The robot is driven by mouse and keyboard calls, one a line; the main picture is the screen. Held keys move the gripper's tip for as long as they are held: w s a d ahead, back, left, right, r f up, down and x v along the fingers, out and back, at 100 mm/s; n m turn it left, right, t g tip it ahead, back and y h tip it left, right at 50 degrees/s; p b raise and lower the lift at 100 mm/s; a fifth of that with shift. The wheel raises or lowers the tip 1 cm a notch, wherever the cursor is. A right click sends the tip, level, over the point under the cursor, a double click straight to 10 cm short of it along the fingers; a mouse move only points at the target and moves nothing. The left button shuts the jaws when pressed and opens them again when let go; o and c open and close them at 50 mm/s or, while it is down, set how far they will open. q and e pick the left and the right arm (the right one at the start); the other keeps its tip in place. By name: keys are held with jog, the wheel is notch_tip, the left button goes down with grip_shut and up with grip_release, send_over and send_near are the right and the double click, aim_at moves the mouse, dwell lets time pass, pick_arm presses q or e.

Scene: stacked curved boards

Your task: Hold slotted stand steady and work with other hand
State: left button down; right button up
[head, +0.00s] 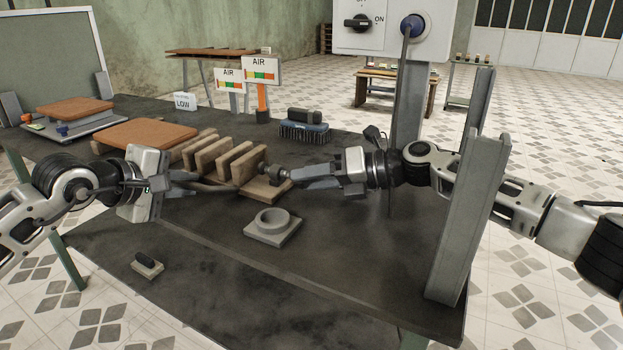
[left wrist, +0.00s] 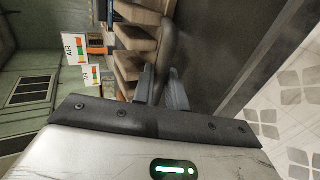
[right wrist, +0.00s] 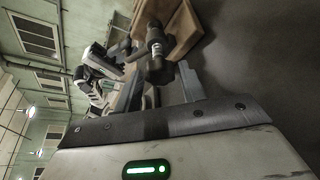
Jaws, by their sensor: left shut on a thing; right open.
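The slotted stand (head: 228,160) is a row of upright wooden slats with gaps, on a base near the middle of the dark table. My left gripper (head: 190,183) is shut on the near left edge of the stand; the left wrist view shows the slats (left wrist: 130,62) beside the close-set fingertips (left wrist: 161,78). My right gripper (head: 288,178) is open at the stand's right end. A dark knob-like part (right wrist: 155,62) lies between its spread fingers (right wrist: 160,85) in the right wrist view; whether they touch it is unclear. A wooden block (head: 268,190) lies under that part.
A grey ring on a square base (head: 272,222) stands in front of the stand. A brown curved board (head: 150,133) lies behind left. A grey upright post (head: 465,210) stands at right. AIR signs (head: 261,72) stand behind.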

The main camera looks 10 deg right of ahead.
jog(key=c, duration=0.7)
jog(key=n+t+h, duration=0.1)
jog(key=n, duration=0.1)
jog(key=shift+a+n+h, duration=0.1)
jog(key=shift+n+h, duration=0.2)
jog(key=shift+n, duration=0.1)
jog(key=n+t+h, duration=0.1)
jog(key=n, duration=0.2)
jog(key=shift+s+t, duration=0.15)
jog(key=shift+t, duration=0.25)
jog(key=n+t, duration=0.1)
jog(key=n+h, duration=0.1)
jog(key=n, duration=0.1)
jog(key=shift+a+t+h, duration=0.15)
jog(key=shift+t+h, duration=0.15)
jog(key=shift+t, duration=0.1)
jog(key=shift+n+t, duration=0.6)
jog(key=shift+n, duration=0.4)
jog(key=shift+h, duration=0.3)
